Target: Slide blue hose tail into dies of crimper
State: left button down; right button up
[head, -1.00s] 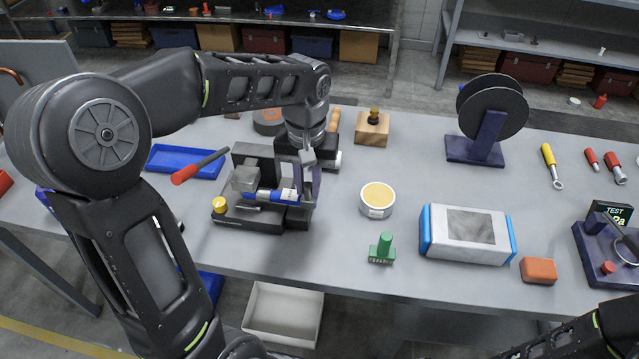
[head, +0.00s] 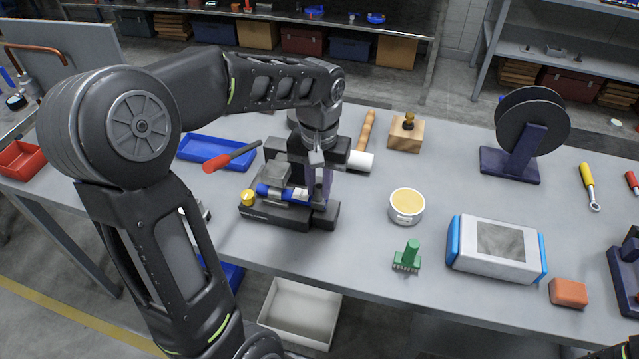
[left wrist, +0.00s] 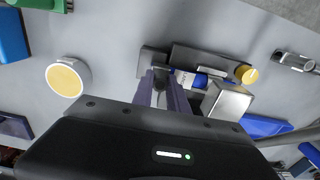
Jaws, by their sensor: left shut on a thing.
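The blue hose tail (head: 266,190) lies level across the crimper, beside the grey block. It also shows in the left wrist view (left wrist: 200,80), with a white and blue band near my fingers. My left gripper (head: 319,190) is shut on the hose at its right end, low over the crimper's right side. The dies and the exact fit of the hose between them are hidden.
A round tin (head: 407,206), a green stamp-like piece (head: 407,256) and a white-and-blue box (head: 497,250) stand to the right. A blue tray (head: 215,152) lies behind left. The bench front between crimper and tin is clear.

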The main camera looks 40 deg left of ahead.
pick_arm(q)
jog(key=shift+f, duration=0.25)
dwell(0.7)
jog(key=c, duration=1.2)
grip_release()
jog(key=shift+c, duration=0.2)
jog(key=shift+r, duration=0.2)
jog(key=shift+r, duration=2.85)
